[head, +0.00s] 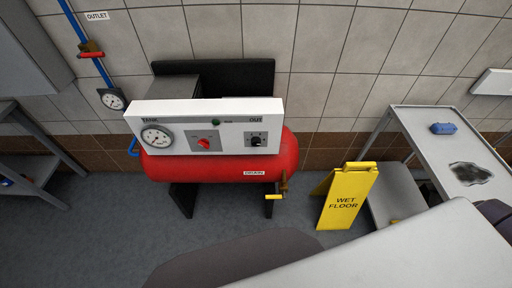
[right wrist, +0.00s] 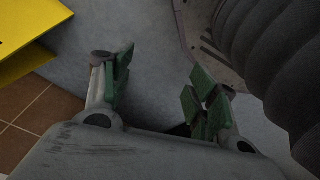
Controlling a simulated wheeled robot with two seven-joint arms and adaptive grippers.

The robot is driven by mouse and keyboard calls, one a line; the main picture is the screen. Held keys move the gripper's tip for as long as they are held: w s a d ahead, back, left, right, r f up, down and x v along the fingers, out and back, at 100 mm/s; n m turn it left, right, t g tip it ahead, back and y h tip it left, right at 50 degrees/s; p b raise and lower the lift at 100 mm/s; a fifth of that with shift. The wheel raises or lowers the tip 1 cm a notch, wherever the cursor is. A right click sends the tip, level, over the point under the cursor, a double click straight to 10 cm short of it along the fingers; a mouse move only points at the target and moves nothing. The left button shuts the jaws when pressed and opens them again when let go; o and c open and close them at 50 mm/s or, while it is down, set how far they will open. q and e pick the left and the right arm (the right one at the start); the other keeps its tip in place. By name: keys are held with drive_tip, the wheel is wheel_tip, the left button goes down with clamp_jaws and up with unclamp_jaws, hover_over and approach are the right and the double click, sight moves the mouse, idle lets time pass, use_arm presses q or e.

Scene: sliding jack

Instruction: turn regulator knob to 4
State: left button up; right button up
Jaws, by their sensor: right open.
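The white control panel (head: 182,106) stands on top of the red tank (head: 220,165) against the tiled wall. A black knob (head: 256,141) with a dial around it sits at the panel's right, under the "OUT" label. Its numbers and pointer are too small to read. A red knob (head: 204,143) sits at the panel's middle and a round gauge (head: 156,138) at its left. My right gripper (right wrist: 160,88) is open and empty in the right wrist view, above the grey floor and away from the panel. My left gripper is in neither view.
A yellow wet floor sign (head: 346,198) stands right of the tank; a yellow edge shows in the right wrist view (right wrist: 28,32). A grey cart (head: 410,120) is at the right. A yellow-handled drain valve (head: 276,196) sticks out below the tank. Floor before the tank is partly clear.

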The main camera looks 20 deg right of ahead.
drive_tip(key=w+r+m+t+h+b, duration=0.25)
drive_tip(key=w+r, duration=0.45)
drive_tip(key=r, duration=0.5)
drive_tip(key=w+d+r+m+t+h+b, duration=0.1)
drive_tip(key=w+r+t+b, duration=0.15)
drive_tip(key=w+r, duration=0.65)
drive_tip(key=w+r+m+t+h+b, duration=0.15)
drive_tip(key=w+r+b, duration=0.3)
drive_tip(key=r, duration=0.95)
drive_tip(key=w+a+r+t, duration=0.6)
drive_tip(key=w+a+t, duration=0.1)
drive_tip(key=a+t, duration=0.2)
drive_tip(key=shift+w+a+y+p, duration=0.2)
drive_tip(key=shift+a+y+p, duration=0.1)
drive_tip(key=shift+a+y, duration=0.1)
drive_tip(key=shift+d, duration=0.1)
